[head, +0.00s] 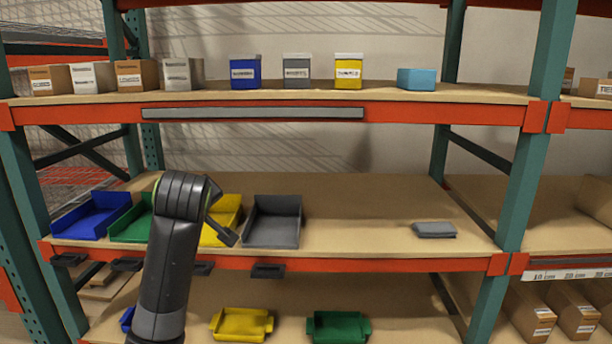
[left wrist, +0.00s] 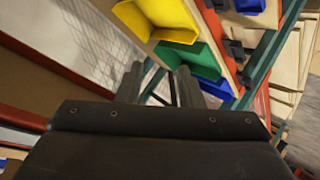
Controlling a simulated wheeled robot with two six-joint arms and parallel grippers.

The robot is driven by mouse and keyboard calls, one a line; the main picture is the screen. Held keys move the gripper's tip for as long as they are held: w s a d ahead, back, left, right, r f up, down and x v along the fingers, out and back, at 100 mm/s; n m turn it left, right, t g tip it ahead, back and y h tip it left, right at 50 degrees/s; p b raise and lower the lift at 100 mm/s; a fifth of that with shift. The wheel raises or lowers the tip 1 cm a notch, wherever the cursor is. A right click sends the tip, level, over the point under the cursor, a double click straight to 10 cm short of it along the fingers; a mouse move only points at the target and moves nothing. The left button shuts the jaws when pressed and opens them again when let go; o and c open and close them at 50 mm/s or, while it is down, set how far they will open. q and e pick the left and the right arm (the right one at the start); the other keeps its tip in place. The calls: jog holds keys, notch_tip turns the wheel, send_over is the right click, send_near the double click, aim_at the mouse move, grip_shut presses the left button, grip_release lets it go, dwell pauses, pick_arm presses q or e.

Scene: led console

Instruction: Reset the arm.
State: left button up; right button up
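My left arm rises from the bottom of the head view in front of the middle shelf and bends over near the yellow bin. The part of my left gripper that shows (head: 222,232) is small and dark, in front of the yellow bin (head: 228,211). In the left wrist view my left gripper (left wrist: 160,84) has its two fingers apart with nothing held between them. The yellow bin (left wrist: 168,18), the green bin (left wrist: 192,62) and the blue bin (left wrist: 216,86) lie beyond the fingers. My right gripper is in neither view.
The middle shelf (head: 350,215) also holds a blue bin (head: 90,216), a grey bin (head: 274,222) and a flat grey item (head: 434,230). Coloured boxes stand on the upper shelf (head: 440,95). Green posts (head: 522,175) frame the rack. The middle shelf's right half is mostly clear.

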pick_arm(q)
jog(key=s+a+f+m+g, duration=0.1)
jog(key=s+a+f+m, duration=0.1)
jog(key=s+f, duration=0.5)
jog(key=s+a+f+m+g, duration=0.1)
jog(key=s+a+f, duration=0.15)
jog(key=f, duration=0.85)
jog(key=s+a+f+m+g, duration=0.1)
jog(key=s+a+f+m, duration=0.1)
jog(key=s+f, duration=0.6)
jog(key=s+a+f+m+g+h, duration=0.15)
jog(key=s+f, duration=0.25)
jog(key=s, duration=0.5)
jog(key=s+f+m+g, duration=0.15)
jog(key=s+f, duration=0.25)
jog(key=s, duration=0.5)
jog(key=s+f+m+g, duration=0.15)
jog(key=s+f, duration=0.25)
jog(key=s, duration=0.5)
notch_tip(320, 180, down, 24)
jog(key=w+a+g, duration=0.1)
jog(key=a, duration=0.1)
jog(key=s+d+f+g+h, duration=0.1)
jog(key=s+f, duration=1.4)
jog(key=f, duration=0.2)
jog(key=shift+s+d+m, duration=0.25)
jog(key=shift+m, duration=0.1)
